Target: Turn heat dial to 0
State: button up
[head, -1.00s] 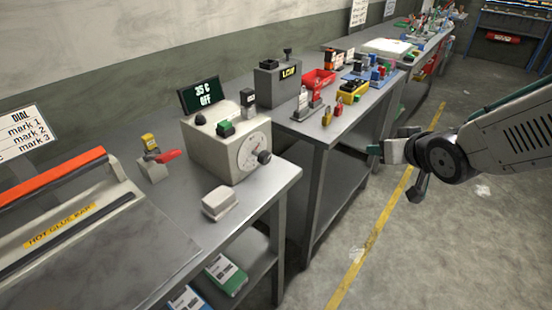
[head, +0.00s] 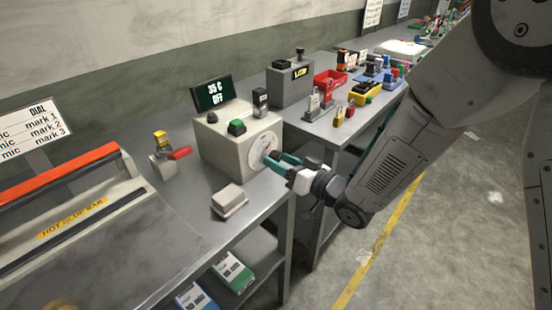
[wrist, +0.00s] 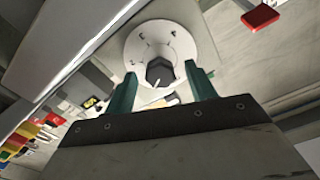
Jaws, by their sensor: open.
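The heat dial (head: 262,148) is a round white disc on the front face of a beige control box (head: 226,150). In the wrist view the dial (wrist: 142,47) shows marks around its rim and a dark knob (wrist: 160,71) at its centre. My gripper (head: 277,160) is at the dial's front. In the wrist view its two green fingers (wrist: 162,90) are open, one on each side of the knob; I cannot tell whether they touch it. A display (head: 214,93) above the box reads "35 C" and "OFF". In the head view my fingers hide the knob.
A small pale block (head: 229,200) lies on the bench just below the box. A red-handled lever (head: 172,157) stands to its left, by the hot glue bar machine (head: 72,217).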

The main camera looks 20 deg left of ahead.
jog(key=shift+x, duration=1.25)
jog(key=c, duration=1)
jog(key=shift+o, duration=0.2)
jog(key=shift+n, duration=0.3)
jog(key=n, duration=0.5)
jog(key=shift+n, duration=0.3)
jog(key=n, duration=0.5)
jog(key=shift+n, duration=0.3)
